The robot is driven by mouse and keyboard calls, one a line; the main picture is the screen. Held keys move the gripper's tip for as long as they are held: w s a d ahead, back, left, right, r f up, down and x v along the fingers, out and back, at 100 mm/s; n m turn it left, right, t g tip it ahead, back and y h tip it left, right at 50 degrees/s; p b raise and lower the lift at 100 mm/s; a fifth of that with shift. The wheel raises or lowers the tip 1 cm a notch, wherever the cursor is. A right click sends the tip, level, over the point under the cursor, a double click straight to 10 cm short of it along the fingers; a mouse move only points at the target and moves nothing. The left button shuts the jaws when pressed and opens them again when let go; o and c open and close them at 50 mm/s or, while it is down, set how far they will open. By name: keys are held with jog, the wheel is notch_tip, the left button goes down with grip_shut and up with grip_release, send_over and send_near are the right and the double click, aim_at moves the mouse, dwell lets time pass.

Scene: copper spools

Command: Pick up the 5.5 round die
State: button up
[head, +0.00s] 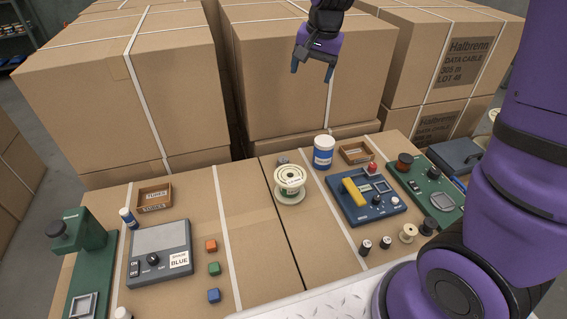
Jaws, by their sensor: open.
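I cannot pick out the 5.5 round die for certain; no 5.5 marking is readable at this size. A small dark grey piece (283,159) sits just behind the white wire spool (290,183), but its shape is unclear. Two small dark-topped round pieces (364,246) (386,243) stand near the front right, beside a small cream spool (408,233). My gripper (311,75) hangs at the top centre, in front of the tall cartons and above the work surface. Its two fingers point down, apart and empty, touching nothing visible.
A blue-and-white tub (323,152), a small wooden box (357,153) and a blue device with a yellow handle (360,211) crowd the right. A grey device (160,254), a wooden tray (155,198) and small coloured cubes (211,246) are left. Tall cartons (290,75) stand behind.

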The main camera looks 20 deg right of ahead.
jog(key=w+a+f+m+g+h, duration=0.1)
jog(key=w+f, duration=0.4)
jog(key=f, duration=0.2)
jog(key=w+a+f+m, duration=0.2)
jog(key=w+f, duration=0.3)
jog(key=f, duration=0.2)
jog(key=m+h, duration=0.1)
jog(key=m, duration=0.1)
send_near(283, 159)
jog(key=shift+g, duration=0.3)
jog(key=f, duration=0.2)
jog(key=w+f, duration=0.1)
jog(key=f, duration=0.2)
jog(key=shift+w+a, duration=0.1)
jog(key=shift+w, duration=0.1)
jog(key=shift+s+d+f, duration=0.1)
jog(key=shift+d+f, duration=0.1)
jog(key=shift+f, duration=0.65)
jog(key=shift+w+d+f, duration=0.1)
jog(key=shift+d+f, duration=0.1)
jog(key=shift+f, duration=0.65)
jog(key=shift+s+d+f, duration=0.1)
jog(key=shift+d+f, duration=0.1)
jog(key=shift+f, duration=0.65)
jog(key=shift+c, duration=0.4)
jog(key=c, duration=0.9)
